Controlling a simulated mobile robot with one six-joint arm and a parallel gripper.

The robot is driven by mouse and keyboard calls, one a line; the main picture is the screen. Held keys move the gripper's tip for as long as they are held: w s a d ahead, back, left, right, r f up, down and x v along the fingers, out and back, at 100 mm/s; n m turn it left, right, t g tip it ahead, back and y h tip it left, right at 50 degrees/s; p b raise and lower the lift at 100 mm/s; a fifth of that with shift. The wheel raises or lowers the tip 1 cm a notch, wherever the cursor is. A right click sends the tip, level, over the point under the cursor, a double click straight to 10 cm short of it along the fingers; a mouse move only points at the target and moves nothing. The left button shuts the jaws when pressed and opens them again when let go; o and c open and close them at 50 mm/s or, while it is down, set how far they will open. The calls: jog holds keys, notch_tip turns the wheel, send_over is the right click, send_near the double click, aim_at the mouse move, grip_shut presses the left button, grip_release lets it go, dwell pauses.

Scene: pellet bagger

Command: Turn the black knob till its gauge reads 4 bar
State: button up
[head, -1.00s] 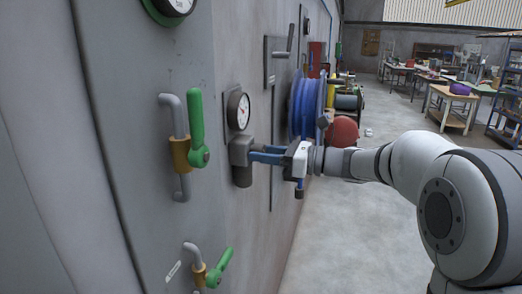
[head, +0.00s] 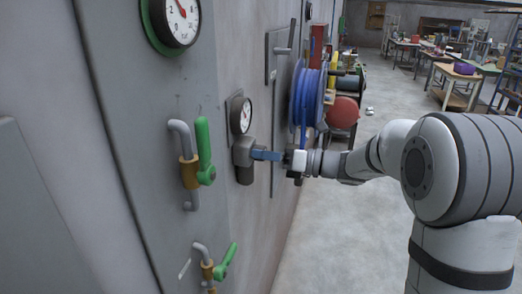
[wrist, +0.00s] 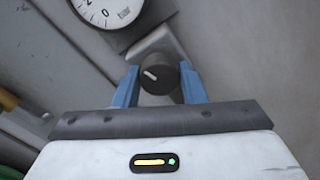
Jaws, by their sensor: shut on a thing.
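The black knob (wrist: 158,76) is round, with a short white pointer mark on its face, tilted toward the upper left. My gripper (wrist: 159,69) has its two blue fingers shut on it, one on each side. In the head view my gripper (head: 258,155) reaches the grey regulator body (head: 242,160) from the right, and the fingers hide most of the knob. The white-faced gauge (head: 241,115) sits just above the regulator. In the wrist view only the lower part of the gauge (wrist: 109,10) shows, with 0 and 2 legible; I cannot read its needle clearly.
A larger gauge with a green rim (head: 175,18) is at the top left. Two green-handled valves, an upper one (head: 204,150) and a lower one (head: 226,262), stick out from the panel. A blue hose reel (head: 306,103) is beyond my gripper.

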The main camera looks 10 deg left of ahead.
jog(key=shift+d+f, duration=0.1)
jog(key=shift+f, duration=0.05)
jog(key=o, duration=0.6)
jog(key=shift+c, duration=0.2)
jog(key=o, duration=0.3)
jog(key=shift+d, duration=0.15)
jog(key=shift+o, duration=0.6)
jog(key=s+d+b, duration=0.1)
jog(key=d+b, duration=0.1)
jog(key=d, duration=0.5)
jog(key=shift+d, duration=0.25)
jog(key=shift+s, duration=0.1)
